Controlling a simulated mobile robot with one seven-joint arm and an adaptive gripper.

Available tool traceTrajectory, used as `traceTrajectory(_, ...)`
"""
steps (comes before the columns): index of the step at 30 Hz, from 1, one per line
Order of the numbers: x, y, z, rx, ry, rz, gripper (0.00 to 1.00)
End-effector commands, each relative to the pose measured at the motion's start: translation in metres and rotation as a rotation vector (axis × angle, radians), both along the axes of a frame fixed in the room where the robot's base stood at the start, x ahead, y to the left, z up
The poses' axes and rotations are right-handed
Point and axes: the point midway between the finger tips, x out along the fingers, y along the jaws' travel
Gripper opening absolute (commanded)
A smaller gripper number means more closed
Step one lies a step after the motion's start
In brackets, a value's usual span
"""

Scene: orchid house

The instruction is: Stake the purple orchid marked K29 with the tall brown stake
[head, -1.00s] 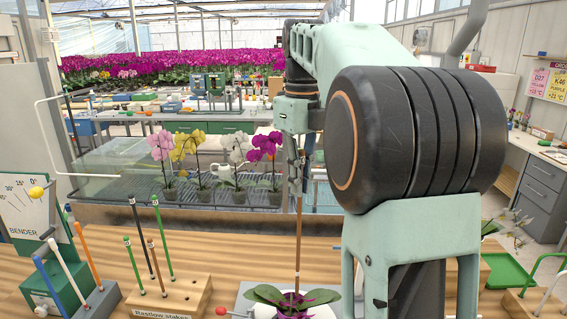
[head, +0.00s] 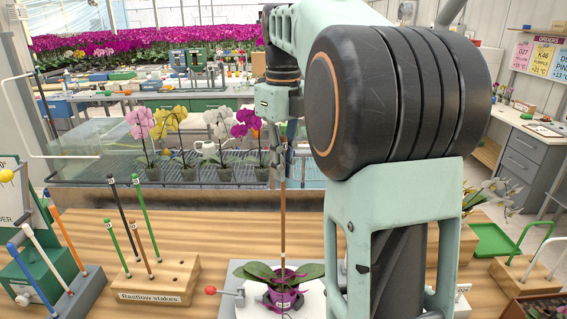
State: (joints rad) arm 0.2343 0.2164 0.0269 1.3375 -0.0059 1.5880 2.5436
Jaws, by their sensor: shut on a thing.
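My gripper (head: 283,146) is in the middle of the head view, partly hidden by my arm. It is shut on the upper part of a tall brown stake (head: 283,205), which hangs upright. The stake's lower end, with a pale band near it, is at the leaves of a potted plant (head: 283,298) in a purple pot with broad green leaves. I cannot tell whether the stake is in the pot or just above or behind it. The plant sits on a light grey fixture (head: 312,305) with a red-knobbed clamp (head: 212,290). No K29 mark is readable.
A wooden block (head: 182,270) labelled Rastlow stakes holds green, black and brown stakes at left. A bender (head: 38,272) and a rack of coloured stakes stand further left. Several potted orchids, including a purple one (head: 246,122), stand behind. A green tray (head: 495,241) is at right.

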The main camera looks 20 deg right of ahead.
Motion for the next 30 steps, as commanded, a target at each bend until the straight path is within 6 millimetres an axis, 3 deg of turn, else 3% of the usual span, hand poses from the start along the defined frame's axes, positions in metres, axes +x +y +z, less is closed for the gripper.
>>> traceTrajectory(4,0.0000,-0.0002,-0.0110,0.000,0.000,0.000,0.00)
traceTrajectory(30,-0.0002,-0.0005,-0.0142,-0.001,-0.001,0.000,0.00)
